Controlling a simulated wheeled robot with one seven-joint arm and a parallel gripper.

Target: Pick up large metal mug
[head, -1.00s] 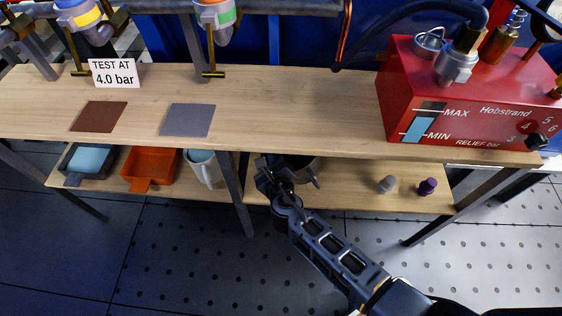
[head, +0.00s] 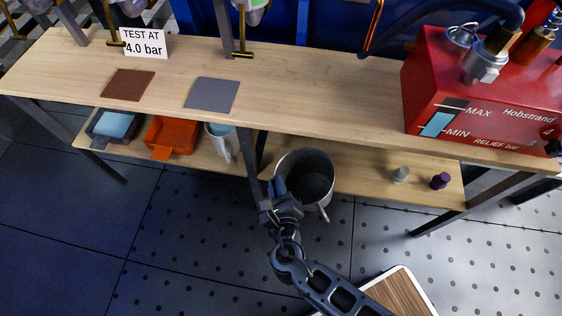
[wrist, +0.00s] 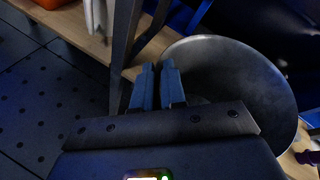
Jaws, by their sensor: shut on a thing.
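The large metal mug (head: 318,178) is a wide grey cup at the front of the lower shelf, with its open, dark mouth facing up towards me. A short handle (head: 323,214) sticks out at its lower front. My gripper (head: 279,187) is shut on the mug at its left rim. In the wrist view the two blue-grey fingers (wrist: 158,86) are close together at the rim, and the mug (wrist: 245,75) fills the right side. The exact contact and the mug's base are hidden.
The lower shelf (head: 360,180) holds a light blue mug (head: 222,143), an orange bin (head: 170,138), a dark bin (head: 112,125), and grey (head: 401,174) and purple (head: 439,181) pieces. A bench leg (head: 250,160) stands just left of the mug. The worktop (head: 320,100) overhangs behind.

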